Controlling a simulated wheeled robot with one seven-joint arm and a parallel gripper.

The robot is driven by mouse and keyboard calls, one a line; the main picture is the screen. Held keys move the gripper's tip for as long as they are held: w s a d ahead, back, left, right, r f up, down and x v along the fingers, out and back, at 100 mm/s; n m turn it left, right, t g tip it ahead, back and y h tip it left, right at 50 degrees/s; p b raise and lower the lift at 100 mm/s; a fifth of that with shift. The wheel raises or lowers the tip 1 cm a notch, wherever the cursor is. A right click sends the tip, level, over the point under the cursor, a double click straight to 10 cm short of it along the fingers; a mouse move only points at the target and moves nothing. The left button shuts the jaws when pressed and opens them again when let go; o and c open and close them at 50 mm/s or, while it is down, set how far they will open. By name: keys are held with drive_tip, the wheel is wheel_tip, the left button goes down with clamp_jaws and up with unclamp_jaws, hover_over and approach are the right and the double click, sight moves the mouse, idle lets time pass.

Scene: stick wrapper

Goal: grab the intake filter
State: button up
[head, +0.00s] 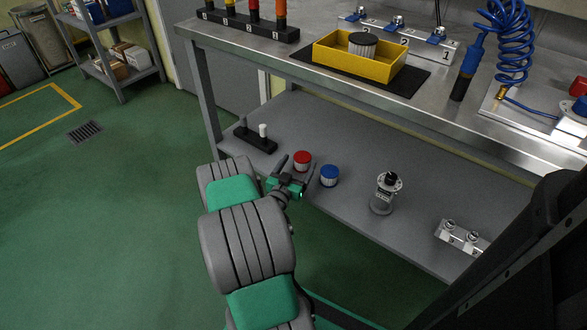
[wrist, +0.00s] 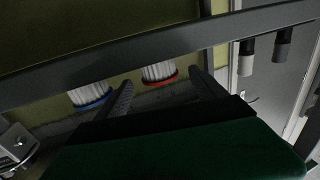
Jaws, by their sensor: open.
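Three white pleated filters show in the head view. A red-capped filter (head: 302,161) and a blue-capped filter (head: 329,175) stand side by side on the lower shelf. A dark-capped filter (head: 362,44) sits in the yellow tray on the bench top. No label shows which is the intake filter. My gripper (head: 294,172) is open and empty, low over the lower shelf, just in front of the red-capped filter. In the wrist view the red-capped filter (wrist: 159,73) appears between the fingers, beyond their tips, and the blue-capped filter (wrist: 90,96) lies outside the left finger.
A black holder (head: 258,142) with pegs stands left on the lower shelf (head: 345,205). A metal housing (head: 385,192) and a silver fitting block (head: 462,237) stand to the right. The bench top's front edge (head: 390,120) overhangs the shelf. The yellow tray (head: 345,68) rests on a dark mat.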

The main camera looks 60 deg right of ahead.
sight(305, 152)
drive_tip(key=d, duration=0.2)
drive_tip(key=d+b, duration=0.1)
drive_tip(key=d, duration=0.4)
drive_tip(key=shift+w+d+f+b, duration=0.15)
drive_tip(key=shift+w+d+b, duration=0.1)
drive_tip(key=shift+w+b, duration=0.1)
drive_tip(key=shift+c, duration=0.3)
drive_tip(key=c, duration=1.4)
